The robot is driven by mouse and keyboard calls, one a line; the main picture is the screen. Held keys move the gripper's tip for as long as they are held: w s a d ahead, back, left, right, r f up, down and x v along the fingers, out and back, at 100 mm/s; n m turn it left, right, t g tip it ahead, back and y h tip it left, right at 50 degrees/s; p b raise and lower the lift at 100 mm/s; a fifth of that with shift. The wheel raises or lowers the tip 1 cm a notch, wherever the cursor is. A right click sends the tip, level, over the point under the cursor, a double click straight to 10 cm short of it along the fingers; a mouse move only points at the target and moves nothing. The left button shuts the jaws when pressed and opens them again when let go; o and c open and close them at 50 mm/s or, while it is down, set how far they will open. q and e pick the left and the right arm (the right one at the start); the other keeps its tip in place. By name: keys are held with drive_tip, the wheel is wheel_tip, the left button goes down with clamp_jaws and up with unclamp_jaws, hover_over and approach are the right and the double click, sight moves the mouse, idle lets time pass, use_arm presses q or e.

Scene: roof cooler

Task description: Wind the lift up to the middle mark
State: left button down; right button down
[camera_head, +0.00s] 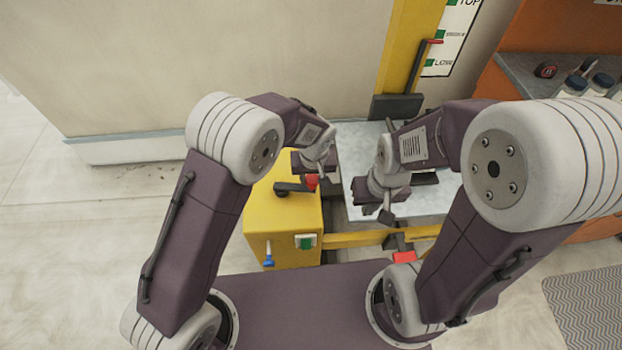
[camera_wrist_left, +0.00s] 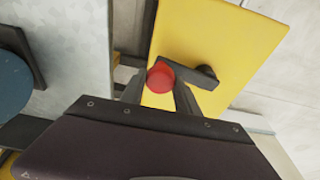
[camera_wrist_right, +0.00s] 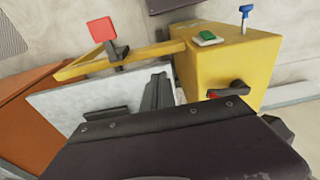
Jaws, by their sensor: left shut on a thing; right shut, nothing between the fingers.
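A yellow winch box (camera_head: 262,222) carries a dark crank arm (camera_head: 288,188) with a red knob (camera_head: 311,181). My left gripper (camera_head: 314,178) is shut on the red knob; in the left wrist view the knob (camera_wrist_left: 160,77) sits between the fingertips. A yellow mast (camera_head: 399,45) stands behind a grey platform (camera_head: 352,142). A white scale (camera_head: 452,38) has green marks, the upper one labelled TOP. A red pointer (camera_head: 432,41) sits slightly below the middle green mark (camera_head: 438,34) in the picture. My right gripper (camera_head: 386,212) is shut and empty above the platform.
The box has a green switch (camera_head: 305,241) and a blue-topped lever (camera_head: 268,255). A yellow bar with a red pad (camera_head: 403,257) runs along the platform's near side. An orange bench (camera_head: 520,75) with jars and a tape measure stands at right. Floor at left is clear.

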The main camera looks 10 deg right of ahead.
use_arm(q)
drive_tip(key=shift+w+d+r, duration=0.3)
drive_tip(key=shift+w, duration=0.05)
drive_tip(key=shift+w+p, duration=0.3)
drive_tip(key=shift+w, duration=0.1)
drive_tip(key=shift+w+d, duration=0.1)
drive_tip(key=shift+w, duration=0.4)
drive_tip(key=c, duration=1.1)
unclamp_jaws()
drive_tip(key=shift+w, duration=0.1)
drive_tip(key=shift+o, duration=0.9)
drive_tip(key=shift+w+d+f, duration=0.1)
drive_tip(key=shift+d+f, duration=0.05)
drive_tip(key=shift+f, duration=0.1)
drive_tip(key=shift+a+r, duration=0.15)
drive_tip(key=shift+a, duration=0.05)
